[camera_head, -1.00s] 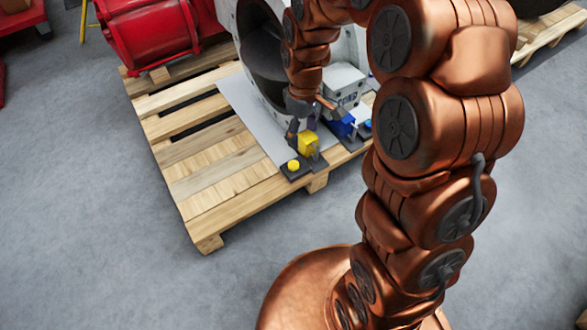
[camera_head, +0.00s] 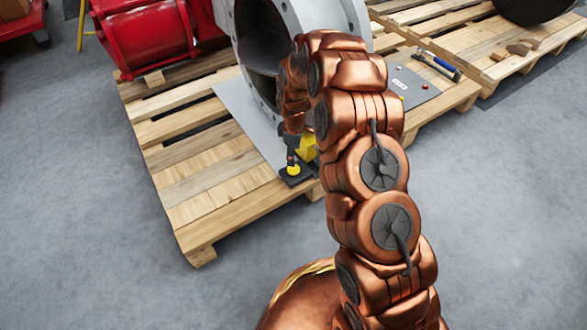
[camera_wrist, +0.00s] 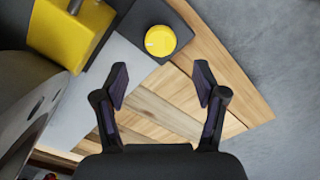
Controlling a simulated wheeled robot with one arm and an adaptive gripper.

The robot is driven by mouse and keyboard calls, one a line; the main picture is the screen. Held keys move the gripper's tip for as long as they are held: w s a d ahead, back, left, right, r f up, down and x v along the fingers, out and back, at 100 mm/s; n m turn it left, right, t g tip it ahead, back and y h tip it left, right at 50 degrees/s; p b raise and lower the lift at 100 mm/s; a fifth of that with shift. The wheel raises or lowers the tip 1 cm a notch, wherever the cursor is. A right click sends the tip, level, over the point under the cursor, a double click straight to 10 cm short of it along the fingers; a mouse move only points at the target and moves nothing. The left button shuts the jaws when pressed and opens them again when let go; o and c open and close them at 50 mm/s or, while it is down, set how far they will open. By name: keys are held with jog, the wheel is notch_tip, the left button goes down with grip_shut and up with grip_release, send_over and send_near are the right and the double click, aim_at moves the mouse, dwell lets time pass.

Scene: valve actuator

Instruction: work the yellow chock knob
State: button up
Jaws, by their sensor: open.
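The yellow round knob (camera_wrist: 160,41) sits on a dark plate (camera_wrist: 185,20) at the top middle of the wrist view. It also shows in the head view (camera_head: 293,170) at the pallet's front edge. A yellow block (camera_wrist: 68,30), likely the chock, stands left of the knob. In the head view the block (camera_head: 308,148) is partly hidden by my arm. My gripper (camera_wrist: 160,72) is open and empty. In the wrist view the knob appears just beyond the gap between its fingers, touching neither. In the head view my gripper (camera_head: 291,150) is small, close to the knob.
A large grey flanged valve body (camera_head: 262,50) stands on the wooden pallet (camera_head: 195,190), beside the block. A red machine (camera_head: 150,35) is at the back left. A grey panel (camera_head: 405,88) and a blue-handled tool (camera_head: 440,66) lie to the right. The floor in front is clear.

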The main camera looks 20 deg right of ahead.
aim_at(293, 168)
notch_tip(293, 168, down, 8)
jog(key=b, duration=0.3)
jog(key=shift+r, duration=0.25)
jog(key=c, duration=1.1)
jog(key=shift+r, duration=0.1)
jog(key=shift+c, duration=0.2)
